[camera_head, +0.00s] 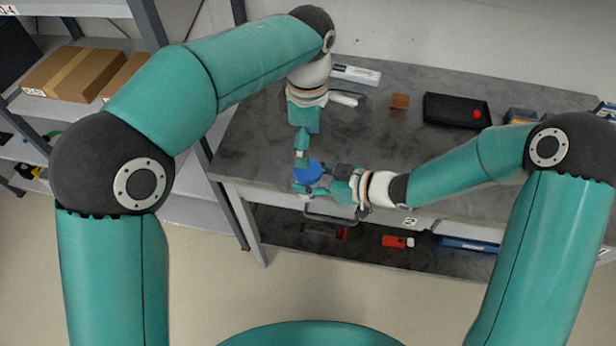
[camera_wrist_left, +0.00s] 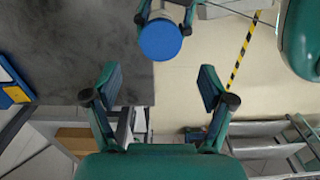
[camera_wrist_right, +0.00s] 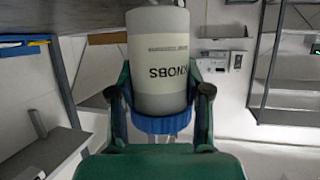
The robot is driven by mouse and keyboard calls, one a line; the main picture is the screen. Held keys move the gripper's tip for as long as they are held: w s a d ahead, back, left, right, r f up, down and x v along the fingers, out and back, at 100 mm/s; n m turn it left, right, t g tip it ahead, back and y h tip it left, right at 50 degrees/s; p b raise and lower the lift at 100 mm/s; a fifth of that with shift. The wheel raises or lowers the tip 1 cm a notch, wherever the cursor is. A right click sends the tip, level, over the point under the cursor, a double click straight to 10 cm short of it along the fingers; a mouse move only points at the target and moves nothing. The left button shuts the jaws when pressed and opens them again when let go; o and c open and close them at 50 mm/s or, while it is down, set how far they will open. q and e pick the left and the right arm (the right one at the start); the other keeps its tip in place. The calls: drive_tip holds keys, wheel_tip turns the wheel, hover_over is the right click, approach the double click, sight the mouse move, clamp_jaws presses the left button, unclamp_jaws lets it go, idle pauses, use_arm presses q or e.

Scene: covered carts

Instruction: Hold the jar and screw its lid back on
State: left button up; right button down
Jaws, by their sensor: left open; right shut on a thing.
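A white jar (camera_wrist_right: 158,60) with dark lettering on its side shows large in the right wrist view. My right gripper (camera_wrist_right: 161,98) is shut on it, with one finger on each side. The round blue lid (camera_head: 307,172) sits on the jar's mouth; I cannot tell how tightly. The lid's flat top also shows in the left wrist view (camera_wrist_left: 160,40). My left gripper (camera_wrist_left: 157,75) is open and empty, its fingers pointing toward the lid but short of it.
The jar is at the front edge of the grey worktop (camera_head: 260,135). A black tray (camera_head: 440,119) with a red item and a small brown block (camera_head: 399,101) are further back. A shelf (camera_head: 100,112) with cardboard boxes stands at left. A red item (camera_head: 396,241) lies on the lower shelf.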

sight(308, 182)
use_arm(q)
drive_tip(key=shift+r+n, duration=0.15)
drive_tip(key=shift+n, duration=0.15)
drive_tip(key=shift+f, duration=4.05)
drive_tip(key=shift+c, duration=0.3)
drive_tip(key=c, duration=1.1)
drive_tip(key=m, duration=0.6)
drive_tip(key=shift+m, duration=0.3)
drive_tip(key=shift+c, duration=0.2)
